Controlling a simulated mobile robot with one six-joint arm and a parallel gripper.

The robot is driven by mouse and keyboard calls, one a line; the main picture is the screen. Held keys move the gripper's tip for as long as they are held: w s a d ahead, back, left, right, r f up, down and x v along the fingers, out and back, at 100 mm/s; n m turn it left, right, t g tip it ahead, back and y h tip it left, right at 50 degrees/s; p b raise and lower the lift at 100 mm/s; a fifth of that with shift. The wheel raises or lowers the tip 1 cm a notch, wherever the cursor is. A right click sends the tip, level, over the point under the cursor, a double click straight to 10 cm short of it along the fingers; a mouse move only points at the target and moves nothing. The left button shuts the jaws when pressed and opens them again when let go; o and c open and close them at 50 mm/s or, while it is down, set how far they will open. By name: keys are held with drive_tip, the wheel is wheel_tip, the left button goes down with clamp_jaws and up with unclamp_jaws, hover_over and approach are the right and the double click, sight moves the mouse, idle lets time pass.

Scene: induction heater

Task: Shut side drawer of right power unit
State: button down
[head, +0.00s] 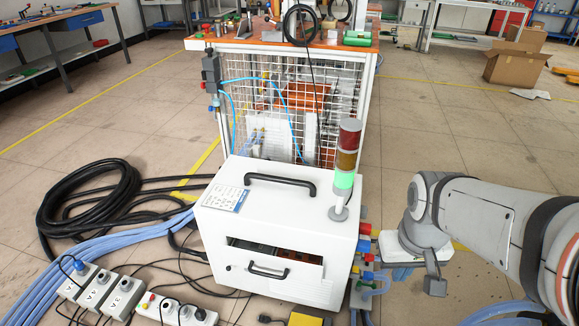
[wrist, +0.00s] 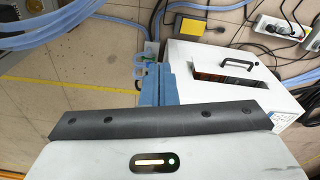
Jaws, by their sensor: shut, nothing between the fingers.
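One white power unit (head: 225,222) stands on the floor in the middle of the head view, with a black top handle and a signal tower lit green. Its side drawer (head: 305,285) has a black handle and stands partly open, with a dark gap above its front showing orange parts inside. The drawer also shows in the wrist view (wrist: 255,74) at upper right. My gripper (wrist: 157,68) has blue fingers, shut and empty, left of the unit in the wrist view and apart from the drawer handle. The fingertips are not clear in the head view.
Colored connectors (head: 366,245) stick out of the unit's right side. Black cables (head: 90,200) and blue hoses coil on the left floor. Power strips (head: 110,292) and a yellow box (wrist: 190,25) lie near the drawer side. A caged workbench (head: 290,95) stands behind.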

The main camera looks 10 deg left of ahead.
drive_tip(key=w+a+f+n, duration=0.4)
drive_tip(key=w+a+n, duration=0.4)
drive_tip(key=w+n, duration=0.15)
drive_tip(key=n+t+b, duration=0.2)
drive_tip(key=n+b, duration=0.7)
drive_tip(key=n, duration=1.5)
approach(258, 258)
drive_tip(key=f, duration=0.2)
drive_tip(key=d+f, duration=0.1)
drive_tip(key=f, duration=0.2)
drive_tip(key=shift+d+f, duration=0.1)
drive_tip(key=shift+d, duration=0.05)
drive_tip(key=shift+w, duration=0.35)
